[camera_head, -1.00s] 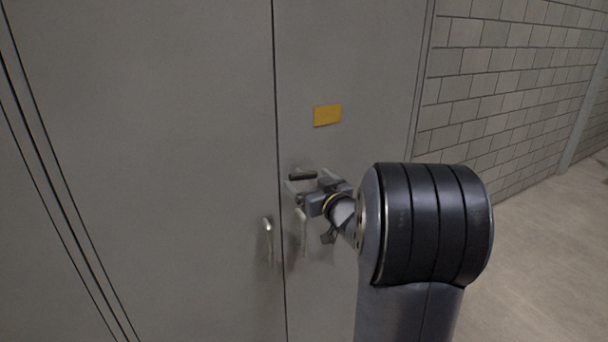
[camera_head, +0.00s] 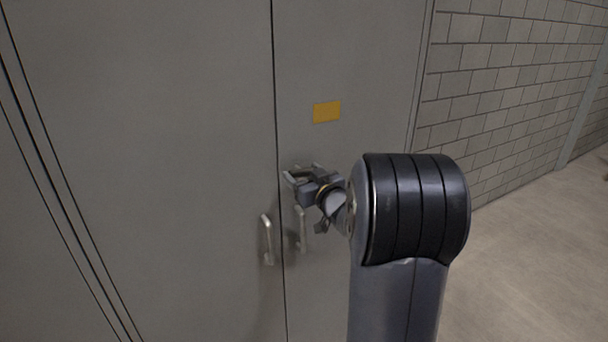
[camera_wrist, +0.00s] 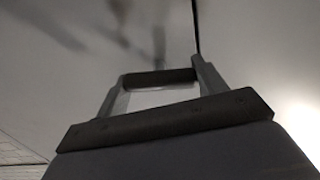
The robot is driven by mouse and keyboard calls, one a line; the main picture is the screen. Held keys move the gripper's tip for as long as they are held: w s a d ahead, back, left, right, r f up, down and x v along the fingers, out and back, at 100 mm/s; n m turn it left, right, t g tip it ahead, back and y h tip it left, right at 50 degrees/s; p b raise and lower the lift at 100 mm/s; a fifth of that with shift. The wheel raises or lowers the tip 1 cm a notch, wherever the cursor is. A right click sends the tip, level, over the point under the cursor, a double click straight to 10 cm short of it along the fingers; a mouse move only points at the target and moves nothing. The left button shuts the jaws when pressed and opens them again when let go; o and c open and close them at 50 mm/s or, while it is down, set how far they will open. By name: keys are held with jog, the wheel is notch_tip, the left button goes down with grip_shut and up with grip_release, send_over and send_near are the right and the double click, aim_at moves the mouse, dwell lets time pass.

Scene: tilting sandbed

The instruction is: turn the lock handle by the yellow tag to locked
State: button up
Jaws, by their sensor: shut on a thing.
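The yellow tag (camera_head: 326,111) is a flat plate on the right grey cabinet door. Below it, my gripper (camera_head: 303,171) is at the door near the seam between the doors. In the wrist view the lock handle (camera_wrist: 160,77) is a short dark bar lying across between the two fingers of my gripper (camera_wrist: 155,79). A finger stands at each end of the bar, and the gripper is shut on it. In the head view the gripper mostly hides the handle, so its exact angle is hard to tell.
Two silver pull handles stand upright below, one on the left door (camera_head: 267,240) and one on the right door (camera_head: 300,228), close under my gripper. A grey block wall (camera_head: 500,90) and open floor (camera_head: 520,265) lie to the right.

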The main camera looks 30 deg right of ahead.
jog(key=shift+c, duration=1)
jog(key=shift+f+b, duration=0.15)
jog(key=shift+b, duration=0.2)
jog(key=shift+n+b, duration=0.7)
jog(key=shift+n, duration=0.2)
jog(key=o, duration=1)
jog(key=s, duration=0.5)
jog(key=s+b, duration=0.1)
jog(key=s, duration=0.4)
jog(key=shift+s+d, duration=0.2)
jog(key=shift+s, duration=0.2)
